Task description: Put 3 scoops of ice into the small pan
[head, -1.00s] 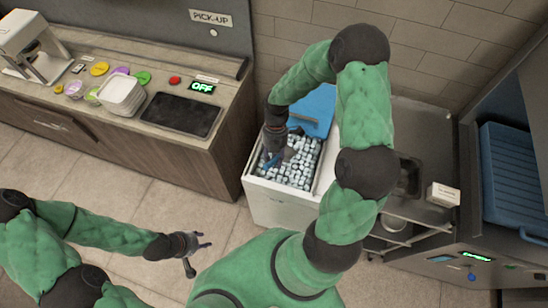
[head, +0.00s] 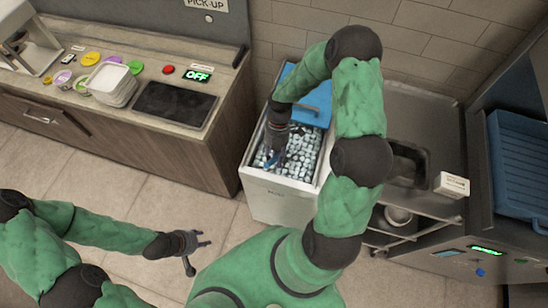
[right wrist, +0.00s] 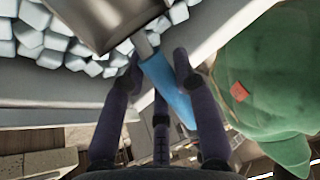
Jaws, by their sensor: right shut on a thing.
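White ice cubes (head: 298,158) fill the open white ice bin (head: 277,203). My right gripper (head: 272,160) is low over the left part of the ice. In the right wrist view the right gripper (right wrist: 155,95) is shut on the blue handle of a scoop (right wrist: 170,92). The scoop's metal bowl is at the top of that view, over the cubes; its load cannot be seen. A dark rectangular pan (head: 408,165) is on the steel counter to the right; I cannot tell whether it is the small pan. My left gripper (head: 200,243) is open and empty over the floor.
The bin's blue lid (head: 310,104) is at its back. A white box (head: 452,185) stands on the steel counter, with a round bowl (head: 397,217) on the shelf below. A blue tray (head: 520,160) is at right. The left counter (head: 200,135) holds white containers (head: 112,84).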

